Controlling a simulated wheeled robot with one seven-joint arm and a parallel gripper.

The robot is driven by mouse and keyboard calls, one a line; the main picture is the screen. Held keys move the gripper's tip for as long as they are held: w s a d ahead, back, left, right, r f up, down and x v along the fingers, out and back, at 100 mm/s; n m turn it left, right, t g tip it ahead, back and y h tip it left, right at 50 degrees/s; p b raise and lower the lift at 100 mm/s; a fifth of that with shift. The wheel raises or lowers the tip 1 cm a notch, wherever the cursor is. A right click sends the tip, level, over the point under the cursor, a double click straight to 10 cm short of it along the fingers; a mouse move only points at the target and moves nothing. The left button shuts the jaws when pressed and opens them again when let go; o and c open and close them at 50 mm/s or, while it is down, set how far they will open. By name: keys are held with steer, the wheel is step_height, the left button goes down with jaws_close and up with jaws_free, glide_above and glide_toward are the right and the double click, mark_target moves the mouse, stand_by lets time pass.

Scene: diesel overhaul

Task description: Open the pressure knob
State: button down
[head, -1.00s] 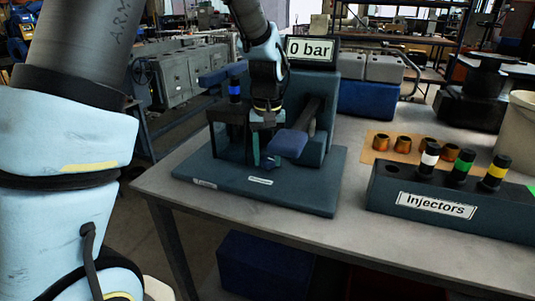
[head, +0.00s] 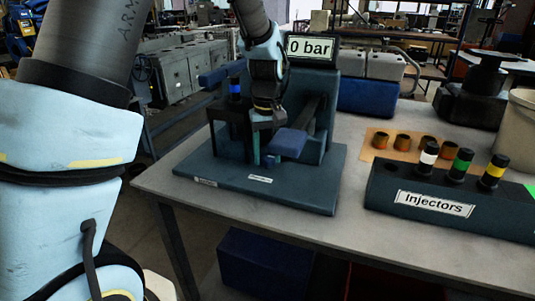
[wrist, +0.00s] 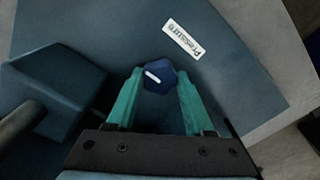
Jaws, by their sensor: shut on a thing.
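The pressure knob (wrist: 158,76) is a small dark blue faceted knob with a white mark, beside the "Pressure" label (wrist: 183,39). In the wrist view the teal fingers of my gripper (wrist: 157,88) reach down on both sides of it and are shut on it. The white mark runs slantwise across its top. In the head view my gripper (head: 257,150) points down at the test stand (head: 300,197), and the knob is small and hard to make out there. The display (head: 310,47) reads 0 bar.
A blue lever pad (head: 287,143) juts out just right of my gripper. A blue-capped injector (head: 235,87) stands in the stand to the left. The injector rack (head: 420,205) and several copper-coloured cups (head: 403,143) are at the right. The table front is clear.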

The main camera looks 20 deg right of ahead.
mark_target(267, 156)
steer(key=shift+c, duration=1.5)
jaws_free()
steer(key=shift+r, duration=0.1)
step_height(267, 156, up, 11)
steer(key=b, duration=0.1)
steer(key=shift+b, duration=0.3)
steer(key=shift+f, duration=0.2)
